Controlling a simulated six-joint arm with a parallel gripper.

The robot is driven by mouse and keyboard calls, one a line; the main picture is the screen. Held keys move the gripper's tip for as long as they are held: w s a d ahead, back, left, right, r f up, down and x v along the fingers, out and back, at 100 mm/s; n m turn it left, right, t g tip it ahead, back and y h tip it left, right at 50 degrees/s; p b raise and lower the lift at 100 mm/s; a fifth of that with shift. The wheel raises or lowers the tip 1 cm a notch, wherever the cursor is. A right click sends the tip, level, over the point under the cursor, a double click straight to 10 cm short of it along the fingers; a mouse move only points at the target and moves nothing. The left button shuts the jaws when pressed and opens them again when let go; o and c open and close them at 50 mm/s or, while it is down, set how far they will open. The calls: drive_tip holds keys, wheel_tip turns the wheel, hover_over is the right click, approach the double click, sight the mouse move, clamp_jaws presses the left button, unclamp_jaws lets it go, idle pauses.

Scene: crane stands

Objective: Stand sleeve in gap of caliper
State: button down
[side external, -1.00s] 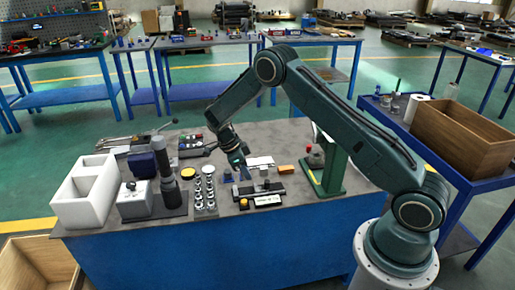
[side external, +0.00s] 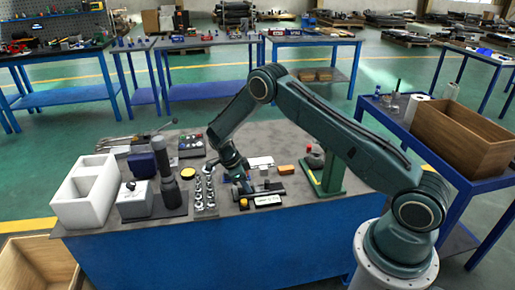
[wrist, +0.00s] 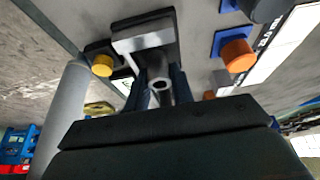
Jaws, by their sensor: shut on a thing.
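My gripper (side external: 245,186) is low over the dark fixture (side external: 265,189) at the front middle of the bench. In the wrist view its two dark blue fingers (wrist: 161,92) are shut on a small grey sleeve (wrist: 161,84), whose round hole faces the camera. Just beyond the sleeve is a grey block on a black base (wrist: 146,36), seemingly part of the caliper; its gap cannot be made out. I cannot tell whether the sleeve touches it. In the side view the sleeve is too small and hidden by the fingers.
In the wrist view a yellow knob (wrist: 102,66) is left of the block and an orange cylinder (wrist: 238,55) right. A green stand (side external: 328,172) rises to the right. Metal rings (side external: 204,189), a black post (side external: 170,187) and a white box (side external: 86,192) are left.

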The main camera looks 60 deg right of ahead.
drive_tip(key=shift+f, duration=0.1)
drive_tip(key=c, duration=1.5)
unclamp_jaws()
drive_tip(key=v, duration=1.2)
